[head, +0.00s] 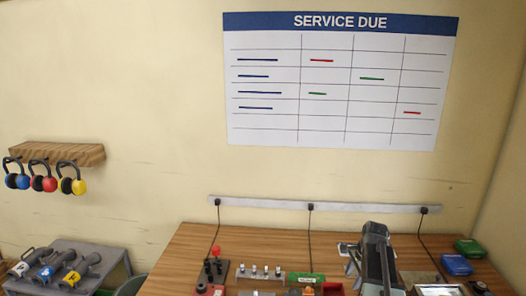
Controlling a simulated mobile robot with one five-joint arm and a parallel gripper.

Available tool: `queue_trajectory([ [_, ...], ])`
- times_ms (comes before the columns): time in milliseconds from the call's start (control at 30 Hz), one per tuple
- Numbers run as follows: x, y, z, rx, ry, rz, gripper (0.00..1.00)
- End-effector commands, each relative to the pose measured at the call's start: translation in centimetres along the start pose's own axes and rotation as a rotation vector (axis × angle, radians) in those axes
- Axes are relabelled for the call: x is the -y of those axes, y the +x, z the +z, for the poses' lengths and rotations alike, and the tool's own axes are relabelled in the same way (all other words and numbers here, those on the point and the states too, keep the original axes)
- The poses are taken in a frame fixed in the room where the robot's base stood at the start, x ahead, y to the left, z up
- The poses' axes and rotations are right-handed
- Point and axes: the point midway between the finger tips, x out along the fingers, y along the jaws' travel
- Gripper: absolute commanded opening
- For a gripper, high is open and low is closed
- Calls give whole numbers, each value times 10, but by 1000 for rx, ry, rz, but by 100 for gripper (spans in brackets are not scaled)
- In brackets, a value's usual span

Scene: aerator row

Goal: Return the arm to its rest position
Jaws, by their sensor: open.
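My arm (376,258) rises from the bottom edge over the right half of the wooden bench, dark grey and folded up. My gripper (350,261) is at its upper left side, small in the view, with its fingers apart and nothing seen between them. The lower part of the arm is cut off by the picture's bottom edge.
Cables hang from a wall strip (270,203). A grey side table (108,256) stands left.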

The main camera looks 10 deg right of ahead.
Motion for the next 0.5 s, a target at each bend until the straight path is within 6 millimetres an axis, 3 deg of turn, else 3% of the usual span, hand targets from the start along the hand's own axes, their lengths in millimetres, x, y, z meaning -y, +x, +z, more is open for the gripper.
queue_trajectory([
  [33,-2,3,50,6,-181,19,44],
  [100,-3,6,108,14,-448,44,44],
  [200,-12,9,174,26,-773,73,44],
  [400,-42,9,279,55,-1328,119,44],
  [500,-61,7,320,69,-1570,136,44],
])
